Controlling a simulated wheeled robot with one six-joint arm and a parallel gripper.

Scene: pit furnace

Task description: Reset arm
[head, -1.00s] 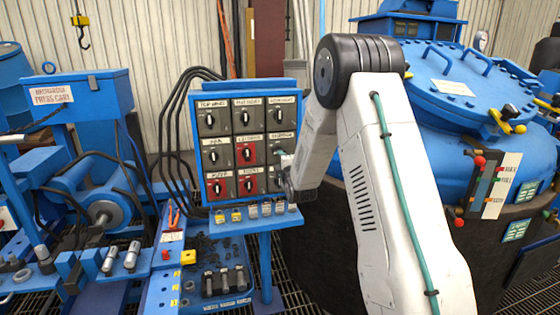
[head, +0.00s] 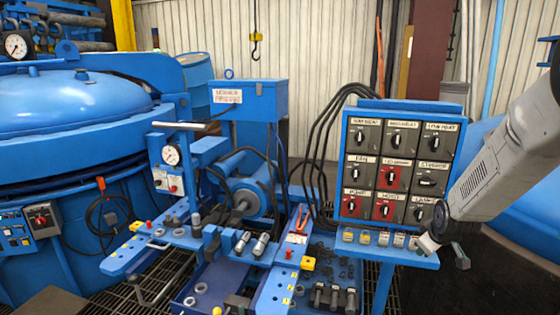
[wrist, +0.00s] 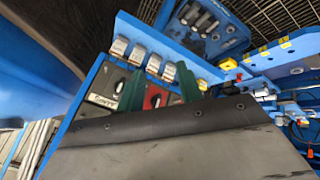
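My arm comes in from the right edge of the head view, and my gripper (head: 444,249) is beside the lower right corner of the blue switch panel (head: 404,104). Its fingers are small and partly hidden there. In the wrist view two green fingers (wrist: 158,92) stand apart with nothing seen between them but the panel behind. The panel carries rows of rotary switches on grey and red plates, with labels above them. The lower right switch (head: 418,213) is close to my wrist.
Below the panel is a ledge with small padlock-like blocks (head: 382,239). A blue workbench with tools, bolts (head: 335,298) and a press gauge (head: 171,154) stands left of it. A large blue domed vessel (head: 70,100) fills the far left. Grated floor shows between.

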